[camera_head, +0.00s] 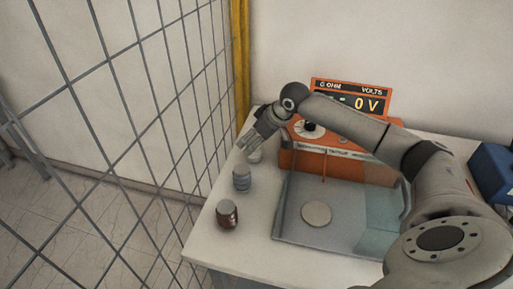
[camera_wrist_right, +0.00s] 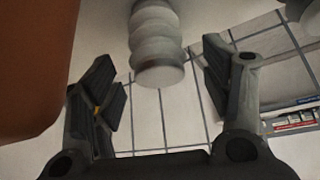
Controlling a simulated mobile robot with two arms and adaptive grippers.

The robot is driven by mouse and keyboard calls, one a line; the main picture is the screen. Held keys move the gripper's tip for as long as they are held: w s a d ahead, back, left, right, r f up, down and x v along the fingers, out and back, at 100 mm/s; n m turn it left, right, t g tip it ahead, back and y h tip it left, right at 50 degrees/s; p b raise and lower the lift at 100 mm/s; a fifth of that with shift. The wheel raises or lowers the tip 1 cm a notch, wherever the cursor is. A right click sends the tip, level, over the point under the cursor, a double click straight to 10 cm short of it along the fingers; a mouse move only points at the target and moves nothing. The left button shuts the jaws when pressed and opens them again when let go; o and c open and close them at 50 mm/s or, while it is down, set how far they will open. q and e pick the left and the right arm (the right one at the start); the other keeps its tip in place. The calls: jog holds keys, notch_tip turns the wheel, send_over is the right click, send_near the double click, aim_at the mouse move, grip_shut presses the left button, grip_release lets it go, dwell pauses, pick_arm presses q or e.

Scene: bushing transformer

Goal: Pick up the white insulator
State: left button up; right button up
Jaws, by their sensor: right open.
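The white insulator (camera_head: 255,156) stands on the table's left side, at the back of a short row, partly hidden by my right gripper (camera_head: 260,137). In the right wrist view the ribbed, pale insulator (camera_wrist_right: 157,40) shows at the top centre, its rounded end between the lines of the two fingers. My right gripper (camera_wrist_right: 161,82) is open and empty, with a finger on either side and visible gaps to the insulator. I cannot tell how far ahead of the fingertips it is. My left gripper is not in view.
A grey insulator (camera_head: 241,179) and a brown one (camera_head: 228,214) stand nearer the front. The orange tester (camera_head: 340,166) is close to the right of my gripper. A clear tray (camera_head: 290,240) holds a round disc (camera_head: 316,214). A wire fence (camera_head: 130,100) runs along the left.

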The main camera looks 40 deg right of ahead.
jog(key=x, duration=0.4)
jog(key=shift+w+f, duration=0.2)
jog(key=shift+f, duration=0.15)
jog(key=shift+s+r, duration=0.1)
jog(key=shift+c, duration=0.4)
jog(key=c, duration=1.2)
